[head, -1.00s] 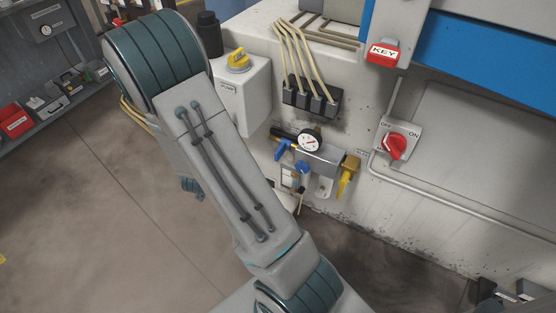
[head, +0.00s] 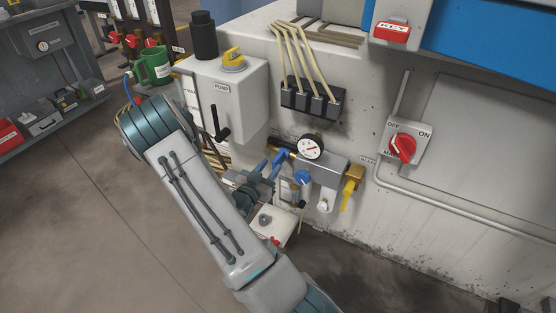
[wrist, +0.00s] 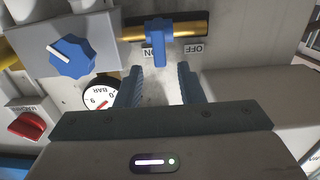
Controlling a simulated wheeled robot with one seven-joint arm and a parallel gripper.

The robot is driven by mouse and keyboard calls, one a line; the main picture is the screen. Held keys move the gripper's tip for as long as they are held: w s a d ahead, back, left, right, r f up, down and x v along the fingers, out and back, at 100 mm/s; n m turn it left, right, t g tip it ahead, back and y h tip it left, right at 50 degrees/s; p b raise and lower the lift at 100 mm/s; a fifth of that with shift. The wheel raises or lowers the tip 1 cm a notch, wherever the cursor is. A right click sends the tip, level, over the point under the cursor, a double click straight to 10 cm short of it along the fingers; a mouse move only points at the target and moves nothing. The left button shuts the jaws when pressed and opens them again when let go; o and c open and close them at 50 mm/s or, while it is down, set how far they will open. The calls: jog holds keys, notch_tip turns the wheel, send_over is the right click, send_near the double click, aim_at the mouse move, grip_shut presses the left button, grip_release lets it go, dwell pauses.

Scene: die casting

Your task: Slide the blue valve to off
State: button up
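The blue valve handle (wrist: 158,42) sits on a brass pipe (wrist: 187,27) in the wrist view. It lies over the ON label, with the OFF label (wrist: 192,48) to its right in this upside-down view. In the head view the blue valve (head: 281,158) is left of the pressure gauge. My gripper (wrist: 159,70) is open and empty. Its two fingers point at the valve, one on each side of the handle's line, with the handle just beyond the fingertips. In the head view my gripper (head: 262,176) is just below left of the valve, partly hidden by my arm.
A round blue knob (wrist: 72,57) and the pressure gauge (wrist: 101,94) are close on the left in the wrist view. The pump box (head: 225,95) with a black lever stands above left of my gripper in the head view. A yellow lever (head: 350,190) hangs at right.

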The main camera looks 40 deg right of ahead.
aim_at(283, 150)
jog(key=b+x, duration=0.1)
jog(key=x, duration=0.5)
jog(key=shift+d, duration=0.15)
jog(key=shift+c, duration=0.3)
